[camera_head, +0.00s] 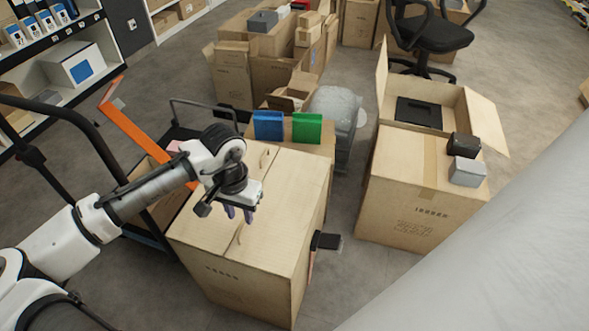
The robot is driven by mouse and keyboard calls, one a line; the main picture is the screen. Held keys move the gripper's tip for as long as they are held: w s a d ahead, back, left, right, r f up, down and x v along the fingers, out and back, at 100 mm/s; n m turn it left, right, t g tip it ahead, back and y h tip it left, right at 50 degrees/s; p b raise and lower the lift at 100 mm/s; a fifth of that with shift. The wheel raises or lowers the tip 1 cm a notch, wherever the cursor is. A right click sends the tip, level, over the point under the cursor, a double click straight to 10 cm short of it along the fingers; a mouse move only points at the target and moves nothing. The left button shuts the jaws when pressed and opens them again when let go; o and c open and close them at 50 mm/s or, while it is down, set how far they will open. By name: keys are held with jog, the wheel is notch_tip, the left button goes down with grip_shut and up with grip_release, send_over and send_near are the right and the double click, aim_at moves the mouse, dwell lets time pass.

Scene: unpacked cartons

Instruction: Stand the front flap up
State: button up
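A large brown carton (290,220) stands in the lower middle. Its top flaps lie flat or nearly flat, with a seam and hand-hole marks running from front to back. I cannot clearly tell which panel is the front flap; no flap stands upright on this carton. My gripper (239,214) hangs over the carton's top, pointing down, with its two dark purple fingertips apart and nothing visible between them. It is close to the top surface; whether it touches is unclear. My wrist and arm hide part of the carton's left side.
A blue box (268,126) and a green box (307,128) stand just behind the carton. At right, another carton (398,208) holds small dark and grey boxes, with an open carton (455,102) behind. A cart with an orange bar (130,120) stands left. Grey floor shows between the cartons.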

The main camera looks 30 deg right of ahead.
aim_at(243, 227)
jog(key=shift+f+b, duration=2.35)
jog(key=shift+f, duration=0.8)
jog(key=c, duration=0.7)
